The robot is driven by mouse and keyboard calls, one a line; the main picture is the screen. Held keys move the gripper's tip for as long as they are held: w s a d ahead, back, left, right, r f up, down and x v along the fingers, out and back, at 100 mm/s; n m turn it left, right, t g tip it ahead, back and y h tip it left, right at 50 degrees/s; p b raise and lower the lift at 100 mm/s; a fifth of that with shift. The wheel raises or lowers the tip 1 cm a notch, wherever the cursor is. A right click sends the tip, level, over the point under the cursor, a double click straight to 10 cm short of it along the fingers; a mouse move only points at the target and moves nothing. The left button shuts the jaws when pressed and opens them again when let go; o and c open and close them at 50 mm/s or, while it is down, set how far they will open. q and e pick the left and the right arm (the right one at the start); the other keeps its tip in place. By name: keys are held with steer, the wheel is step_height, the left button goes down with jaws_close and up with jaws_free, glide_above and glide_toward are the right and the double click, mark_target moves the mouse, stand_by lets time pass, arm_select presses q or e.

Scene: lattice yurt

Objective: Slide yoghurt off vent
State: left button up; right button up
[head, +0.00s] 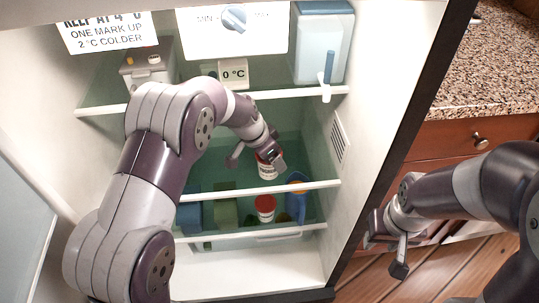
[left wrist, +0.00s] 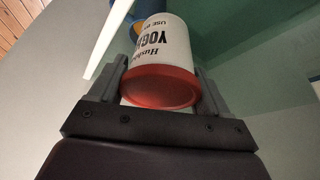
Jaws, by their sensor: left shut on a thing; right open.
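The yoghurt is a white tub with dark lettering and a red lid (left wrist: 165,60). My left gripper (head: 257,158) is shut on it inside the fridge; in the head view the tub (head: 268,170) is partly hidden by the fingers. In the left wrist view the tub sits between both fingers, lid end toward the camera. The slotted vent (head: 338,137) is on the fridge's right wall. The tub shows to the left of the vent and below it, with a gap in the picture; the vent's slots are uncovered. My right gripper (head: 384,257) is open and empty outside the fridge.
A granite counter (head: 485,60) stands right.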

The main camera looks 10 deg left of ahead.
arm_select(q)
steer(key=o, duration=1.1)
steer(key=shift+o, duration=0.2)
steer(key=p+v, duration=0.1)
steer(key=v, duration=0.6)
steer(key=shift+w+r+p, duration=0.1)
steer(key=shift+p, duration=0.3)
steer(key=shift+r, duration=0.15)
